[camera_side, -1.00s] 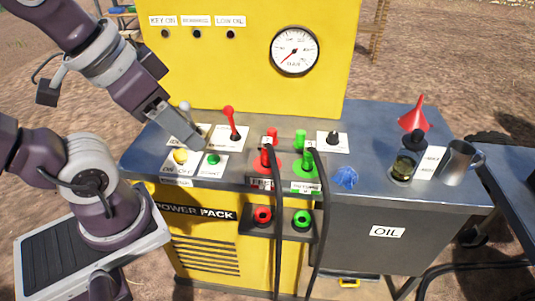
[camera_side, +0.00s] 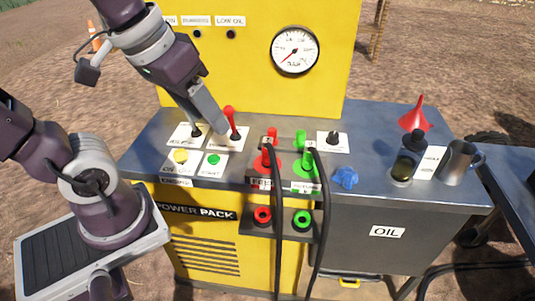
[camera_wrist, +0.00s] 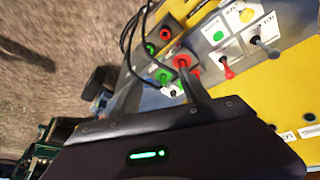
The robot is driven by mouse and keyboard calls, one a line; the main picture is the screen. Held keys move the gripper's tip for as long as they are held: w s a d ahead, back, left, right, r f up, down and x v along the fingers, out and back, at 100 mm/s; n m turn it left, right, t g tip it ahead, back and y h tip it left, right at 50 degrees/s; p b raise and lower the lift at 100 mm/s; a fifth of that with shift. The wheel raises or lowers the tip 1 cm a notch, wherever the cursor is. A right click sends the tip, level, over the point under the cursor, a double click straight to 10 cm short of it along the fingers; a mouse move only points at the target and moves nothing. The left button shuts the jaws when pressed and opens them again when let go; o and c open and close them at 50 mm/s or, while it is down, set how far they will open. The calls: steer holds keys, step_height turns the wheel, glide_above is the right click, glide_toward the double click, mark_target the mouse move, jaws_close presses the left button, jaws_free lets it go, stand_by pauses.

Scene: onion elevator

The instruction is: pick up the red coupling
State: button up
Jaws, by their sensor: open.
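The red coupling (camera_side: 266,158) stands upright on a red round base on the panel, with a black hose attached. In the wrist view the red coupling (camera_wrist: 182,62) shows just beyond my fingers, partly covered. My gripper (camera_side: 218,128) is open and empty. It hangs above the panel, left of the coupling and close to the red-knobbed lever (camera_side: 229,113). In the wrist view only part of my gripper (camera_wrist: 187,78) shows, and the gap between the fingers is hard to make out.
A green coupling (camera_side: 309,165) with its own hose stands just right of the red one. Red (camera_side: 262,216) and green (camera_side: 302,220) sockets sit on the front below.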

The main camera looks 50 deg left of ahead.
steer(key=w+a+f+n+g, duration=0.25)
steer(key=w+f+n, duration=0.2)
steer(key=w, duration=0.55)
steer(key=n+g, duration=0.2)
steer(key=n, duration=0.6)
glide_above(268, 154)
steer(key=a, duration=0.2)
steer(key=f, duration=1.4)
steer(key=shift+w+d+f, duration=0.15)
steer(key=shift+w+d, duration=0.05)
steer(key=shift+w, duration=0.05)
steer(key=f, duration=0.7)
steer(key=shift+w+d, duration=0.1)
steer(key=shift+w, duration=0.1)
jaws_close()
